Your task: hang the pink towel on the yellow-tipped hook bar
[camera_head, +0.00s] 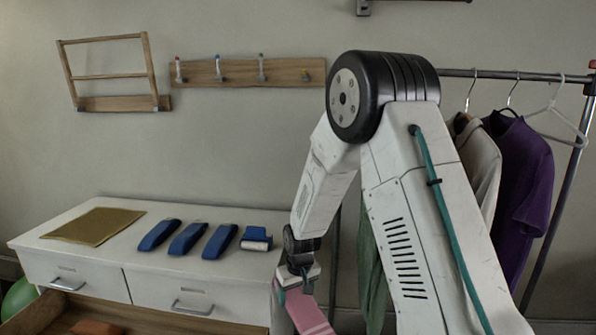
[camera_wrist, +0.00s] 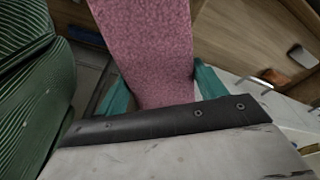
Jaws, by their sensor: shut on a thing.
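My gripper (camera_head: 297,291) hangs low in front of the white dresser's right end, shut on the pink towel (camera_head: 312,318). In the wrist view the towel (camera_wrist: 145,45) runs up between the two teal fingers (camera_wrist: 158,88); its lower part is cut off in the head view. A wooden hook board (camera_head: 240,72) is on the wall at the back, with a red-tipped hook (camera_head: 179,68), a blue-tipped hook (camera_head: 218,68) and a grey-looking hook (camera_head: 262,68). I cannot make out a yellow tip. Part of the wall is hidden behind my arm.
The dresser (camera_head: 60,262) has an open lower drawer. A clothes rail (camera_head: 500,74) with a purple shirt (camera_head: 525,170) stands right. Green cloth (camera_wrist: 38,85) is close beside my gripper.

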